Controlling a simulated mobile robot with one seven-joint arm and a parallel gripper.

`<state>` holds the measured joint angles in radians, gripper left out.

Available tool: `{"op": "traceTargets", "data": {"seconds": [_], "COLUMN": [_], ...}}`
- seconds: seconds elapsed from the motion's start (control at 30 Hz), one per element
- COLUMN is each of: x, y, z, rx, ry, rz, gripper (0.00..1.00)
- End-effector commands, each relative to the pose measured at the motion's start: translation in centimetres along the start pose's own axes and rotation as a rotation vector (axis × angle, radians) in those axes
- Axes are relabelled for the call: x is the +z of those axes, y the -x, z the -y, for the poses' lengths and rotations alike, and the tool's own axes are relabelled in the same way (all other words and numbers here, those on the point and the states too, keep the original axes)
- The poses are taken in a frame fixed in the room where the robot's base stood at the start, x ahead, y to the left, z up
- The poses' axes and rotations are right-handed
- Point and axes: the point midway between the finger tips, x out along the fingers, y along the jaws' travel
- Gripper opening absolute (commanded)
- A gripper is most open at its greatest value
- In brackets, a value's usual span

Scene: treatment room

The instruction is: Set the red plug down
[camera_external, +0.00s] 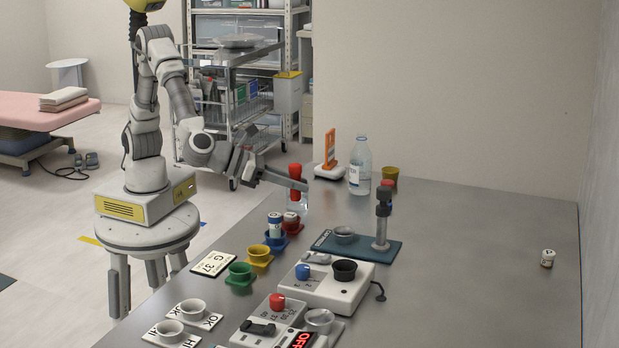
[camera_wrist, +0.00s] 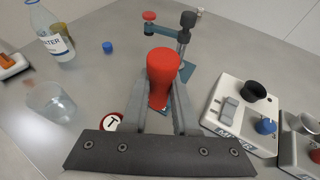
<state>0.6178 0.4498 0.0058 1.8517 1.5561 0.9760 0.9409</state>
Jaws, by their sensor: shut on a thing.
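The red plug (camera_wrist: 163,70) is held between the two fingers of my gripper (camera_wrist: 160,112), which is shut on it. In the wrist view its wide end faces the camera and its narrower part runs down between the fingers. A clear beaker (camera_wrist: 50,103) stands to the left in the wrist view. The plug's lower end is partly hidden by the fingers.
Red (camera_external: 293,227), blue (camera_external: 284,242), yellow (camera_external: 260,256) and green (camera_external: 240,275) cups line the table's left side. A stand (camera_external: 382,220) on a teal base, a bottle (camera_external: 360,165) and white devices (camera_external: 325,283) are nearby. The table's right side is mostly clear.

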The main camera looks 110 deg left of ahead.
Motion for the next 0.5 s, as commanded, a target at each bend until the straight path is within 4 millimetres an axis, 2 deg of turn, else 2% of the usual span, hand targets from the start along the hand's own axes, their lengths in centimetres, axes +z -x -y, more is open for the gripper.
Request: {"op": "traceTargets", "data": {"seconds": [0.03, 0.13, 0.37, 0.5], "x": [0.2, 0.7, 0.7, -0.1], "y": [-1.1, -2.3, -4.5, -7.6], "z": [-1.7, -4.0, -6.6, -8.2], "rx": [0.035, 0.083, 0.127, 0.129], "ry": [0.015, 0.033, 0.048, 0.048], "rz": [0.0, -0.002, -0.003, -0.003], "gripper": [0.0, 0.0, 0.0, 0.0]}}
